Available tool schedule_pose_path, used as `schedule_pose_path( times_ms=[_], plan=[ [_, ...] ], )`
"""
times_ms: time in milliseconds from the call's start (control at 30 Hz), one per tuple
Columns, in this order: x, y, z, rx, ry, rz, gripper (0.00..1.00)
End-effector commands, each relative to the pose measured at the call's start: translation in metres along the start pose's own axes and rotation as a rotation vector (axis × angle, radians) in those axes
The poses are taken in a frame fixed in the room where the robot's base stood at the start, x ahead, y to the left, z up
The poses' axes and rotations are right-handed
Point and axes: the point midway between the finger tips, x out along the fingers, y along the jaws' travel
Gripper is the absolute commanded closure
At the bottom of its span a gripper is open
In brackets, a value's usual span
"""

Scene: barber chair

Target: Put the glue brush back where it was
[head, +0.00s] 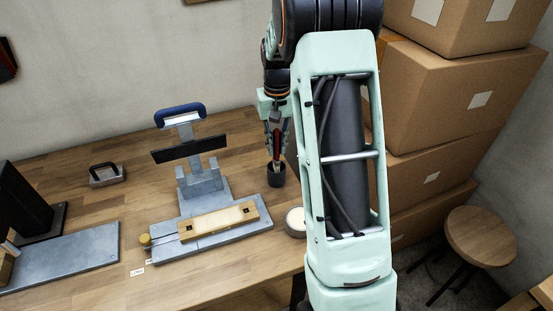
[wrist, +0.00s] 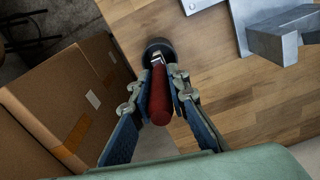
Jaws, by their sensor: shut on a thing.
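The glue brush (wrist: 160,95) has a dark red handle and a pale metal collar. My gripper (wrist: 159,98) is shut on its handle. The brush points down to a small dark round pot (wrist: 158,46), and its lower end appears to be in or just over the pot's mouth; the bristles are hidden. In the head view my gripper (head: 277,140) is above the dark pot (head: 276,174) on the wooden table, with the red handle (head: 276,124) between the fingers.
A round white-topped container (head: 296,220) sits near the table's right edge. Cardboard boxes (head: 440,95) are stacked at right, beside a stool (head: 482,236).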

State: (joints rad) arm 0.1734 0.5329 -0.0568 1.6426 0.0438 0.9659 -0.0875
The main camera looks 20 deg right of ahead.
Motion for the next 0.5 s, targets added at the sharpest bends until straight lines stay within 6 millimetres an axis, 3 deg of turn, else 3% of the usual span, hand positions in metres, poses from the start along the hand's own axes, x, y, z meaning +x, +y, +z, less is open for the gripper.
schedule_pose_path(
  times_ms=[367,500],
  plan=[
    [0.041,0.000,0.001,0.000,-0.002,0.000,1.00],
    [0.043,0.000,0.000,0.000,0.001,0.000,1.00]
  ],
)
